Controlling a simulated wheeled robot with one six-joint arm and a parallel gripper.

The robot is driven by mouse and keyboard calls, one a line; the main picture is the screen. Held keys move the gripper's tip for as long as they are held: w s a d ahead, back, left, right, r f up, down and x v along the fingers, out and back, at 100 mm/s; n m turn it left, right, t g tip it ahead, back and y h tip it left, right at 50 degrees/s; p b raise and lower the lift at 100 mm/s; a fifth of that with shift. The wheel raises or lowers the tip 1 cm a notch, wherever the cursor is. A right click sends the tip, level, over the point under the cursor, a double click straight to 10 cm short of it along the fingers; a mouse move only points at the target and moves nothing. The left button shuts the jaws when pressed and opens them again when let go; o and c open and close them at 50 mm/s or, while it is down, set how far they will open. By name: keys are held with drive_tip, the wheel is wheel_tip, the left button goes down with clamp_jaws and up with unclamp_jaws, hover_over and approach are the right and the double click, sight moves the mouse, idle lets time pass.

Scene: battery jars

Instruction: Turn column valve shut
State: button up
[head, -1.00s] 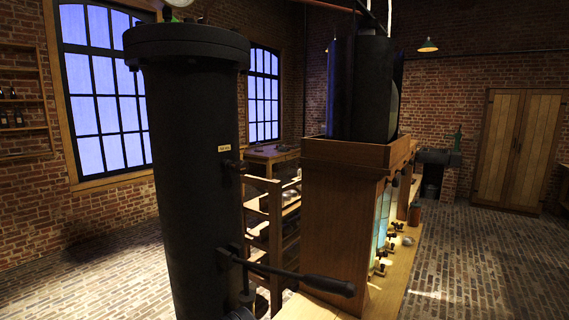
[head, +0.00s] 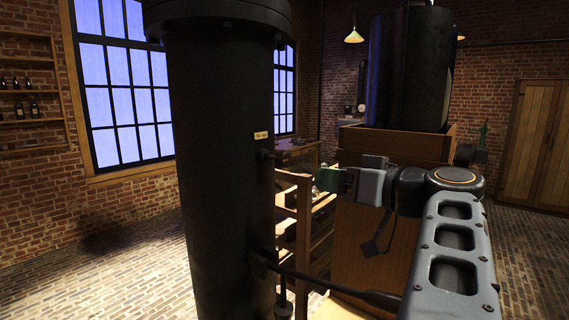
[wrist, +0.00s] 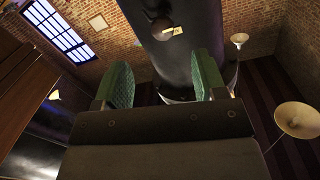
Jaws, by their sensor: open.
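The column (head: 222,200) is a tall black cylinder with a bolted top flange, left of centre in the head view. A small pale label (head: 261,135) is on its right side, with a small dark fitting (head: 267,155) just below. Lower down, a long dark lever (head: 335,287) sticks out to the right; my forearm overlaps its end. I cannot tell which of these is the valve. My gripper (head: 326,180), with green finger pads, is right of the column and apart from the fitting. In the wrist view my gripper (wrist: 163,82) is open and empty, facing the column (wrist: 190,55).
A wooden cabinet (head: 370,225) with a dark cylinder (head: 410,70) on top stands behind my arm. A wooden rack (head: 305,235) is between column and cabinet. Brick floor (head: 90,265) is clear at left. Lamps (wrist: 295,119) show at right in the wrist view.

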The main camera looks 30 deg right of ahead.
sight(288, 160)
drive_tip(key=shift+t, duration=0.4)
drive_tip(key=p+x, duration=0.1)
drive_tip(key=x, duration=0.3)
drive_tip(key=r+p+x, duration=0.1)
drive_tip(key=x, duration=0.3)
drive_tip(key=p+x, duration=0.2)
drive_tip(key=x, duration=0.3)
drive_tip(key=shift+d+r, duration=0.15)
drive_tip(key=shift+r, duration=0.05)
drive_tip(key=c, duration=0.9)
